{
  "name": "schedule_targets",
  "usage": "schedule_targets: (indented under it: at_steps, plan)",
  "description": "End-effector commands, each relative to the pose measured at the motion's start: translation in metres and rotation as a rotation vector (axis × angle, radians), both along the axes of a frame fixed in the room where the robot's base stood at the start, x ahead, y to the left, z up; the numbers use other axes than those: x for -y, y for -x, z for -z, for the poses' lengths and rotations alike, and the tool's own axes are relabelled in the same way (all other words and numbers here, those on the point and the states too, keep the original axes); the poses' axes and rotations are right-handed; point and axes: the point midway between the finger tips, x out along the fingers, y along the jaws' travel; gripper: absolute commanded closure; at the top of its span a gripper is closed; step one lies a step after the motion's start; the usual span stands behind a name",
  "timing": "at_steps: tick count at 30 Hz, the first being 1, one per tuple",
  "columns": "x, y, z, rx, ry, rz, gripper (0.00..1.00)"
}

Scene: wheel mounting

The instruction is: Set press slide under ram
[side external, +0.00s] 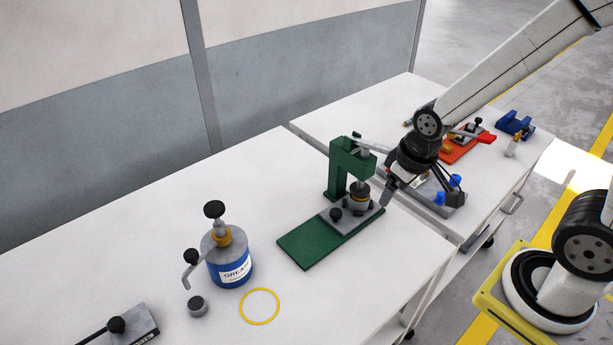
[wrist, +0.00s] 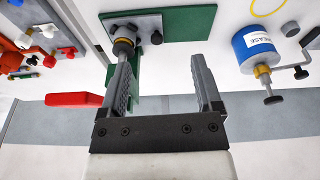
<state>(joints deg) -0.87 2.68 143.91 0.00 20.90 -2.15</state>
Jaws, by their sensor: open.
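The green press (side external: 340,170) stands on a green base plate (side external: 308,244), also seen in the wrist view (wrist: 196,22). The grey press slide (side external: 350,220) lies on the plate at the press end, with a black knob (side external: 336,214) on top. A round part (side external: 359,201) sits on the slide and appears in line below the ram (side external: 361,185). In the wrist view the slide (wrist: 146,22) is partly hidden behind the left finger. My gripper (side external: 387,198) is beside the press, right of the slide. In the wrist view my gripper (wrist: 163,60) is open with nothing between its fingers.
A blue grease can (side external: 230,262), a yellow ring (side external: 259,306) and a small grey cylinder (side external: 197,306) stand left of the press. A second table (side external: 385,92) behind holds an orange fixture (side external: 458,147) and blue parts (side external: 514,125).

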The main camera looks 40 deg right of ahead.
Motion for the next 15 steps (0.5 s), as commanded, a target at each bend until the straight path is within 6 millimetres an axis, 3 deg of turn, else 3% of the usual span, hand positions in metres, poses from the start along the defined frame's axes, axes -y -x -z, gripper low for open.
schedule_targets:
  at_steps: [15]
  plan:
    - [0.0045, 0.0128, -0.0018, 0.013, -0.008, 0.052, 0.17]
